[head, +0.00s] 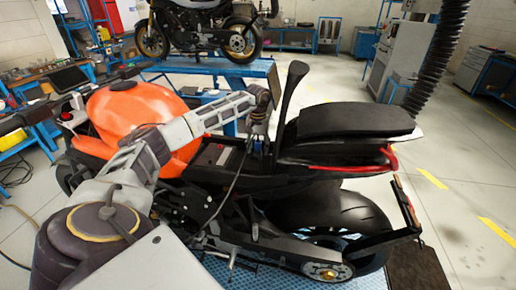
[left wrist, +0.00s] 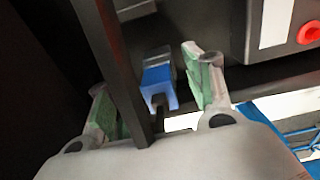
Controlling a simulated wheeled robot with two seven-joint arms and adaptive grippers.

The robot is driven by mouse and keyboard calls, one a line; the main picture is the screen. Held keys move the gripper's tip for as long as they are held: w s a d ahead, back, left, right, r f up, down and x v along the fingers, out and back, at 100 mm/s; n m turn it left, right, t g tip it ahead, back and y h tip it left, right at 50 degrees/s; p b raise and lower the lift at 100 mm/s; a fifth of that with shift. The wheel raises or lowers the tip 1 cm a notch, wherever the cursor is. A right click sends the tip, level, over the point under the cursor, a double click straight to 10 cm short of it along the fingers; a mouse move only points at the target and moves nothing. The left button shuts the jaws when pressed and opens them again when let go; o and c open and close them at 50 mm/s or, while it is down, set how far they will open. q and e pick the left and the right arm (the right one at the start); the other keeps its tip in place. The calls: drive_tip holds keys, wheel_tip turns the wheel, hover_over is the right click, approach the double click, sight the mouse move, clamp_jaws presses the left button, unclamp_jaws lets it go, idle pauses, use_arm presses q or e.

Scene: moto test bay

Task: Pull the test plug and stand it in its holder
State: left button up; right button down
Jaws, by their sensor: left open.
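The blue test plug (left wrist: 158,86) shows in the left wrist view, seated against a dark part of the motorcycle, with a dark stem toward me. My left gripper (left wrist: 155,93) is open, with one green-padded finger on each side of the plug; I see gaps and no grip. A dark bar (left wrist: 112,70) crosses in front of the left finger and partly hides it. In the head view my left gripper (head: 259,132) points down into the gap ahead of the seat, and a bit of blue shows below it. I cannot make out the holder. My right gripper is out of view.
The motorcycle has an orange tank (head: 135,115) and a black seat (head: 355,120). A tall black upright piece (head: 291,88) stands just right of my gripper. A thin dark cable (head: 228,190) hangs below it.

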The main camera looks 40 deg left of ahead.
sight(258, 142)
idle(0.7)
use_arm(q)
drive_tip(key=shift+c, duration=0.4)
clamp_jaws()
drive_tip(key=shift+r, duration=0.15)
drive_tip(key=shift+r+p, duration=0.35)
drive_tip(key=shift+p, duration=0.15)
drive_tip(key=shift+r+p, duration=1.9)
drive_tip(key=shift+r, duration=0.7)
drive_tip(key=shift+r+p, duration=1.65)
drive_tip(key=shift+r, duration=0.75)
